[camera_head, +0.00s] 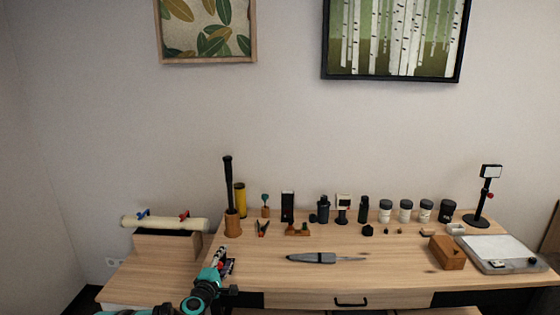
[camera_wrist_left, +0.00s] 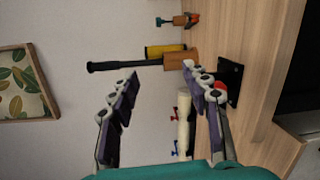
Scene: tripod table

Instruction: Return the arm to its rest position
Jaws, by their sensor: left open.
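My left arm comes in at the lower left of the head view, over the left end of the wooden table (camera_head: 290,277). My left gripper (camera_head: 223,262) is low near the table's left edge. In the left wrist view my left gripper (camera_wrist_left: 165,88) has its two purple-and-white fingers spread wide, with nothing between them. Beyond the fingers there is a wooden holder (camera_wrist_left: 181,60) with a long black stick. A black plate with a red part (camera_wrist_left: 229,82) sits close behind one finger, partly hidden. My right gripper is not in view.
A cream tube (camera_head: 165,223) on a wooden stand is left of the table. A wooden holder (camera_head: 232,224), a yellow cylinder (camera_head: 240,200) and several jars line the back. A grey tool (camera_head: 312,258) lies mid-table; a wooden block (camera_head: 447,252) and white tray (camera_head: 497,250) are right.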

